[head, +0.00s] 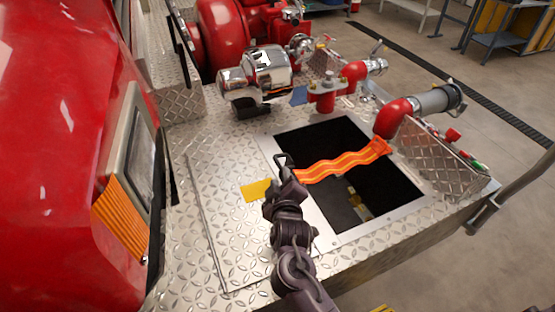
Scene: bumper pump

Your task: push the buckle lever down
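An orange strap with yellow stripes (340,165) stretches across a dark square opening in the diamond-plate deck. At its left end, by the opening's frame, a small dark metal loop (281,159) stands up; it looks like the buckle lever. My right gripper (284,181) is at this left end, right beside the loop and strap. Its fingers overlap the buckle, so I cannot tell whether they touch it or how far they are apart. The rest of the buckle is hidden behind the gripper. My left gripper is not in view.
The dark opening (322,138) has a flat metal frame. A yellow patch (257,190) lies on the deck left of the gripper. Chrome and red pump fittings (268,68) stand behind. Red bodywork (60,150) fills the left side. The deck at the lower left is clear.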

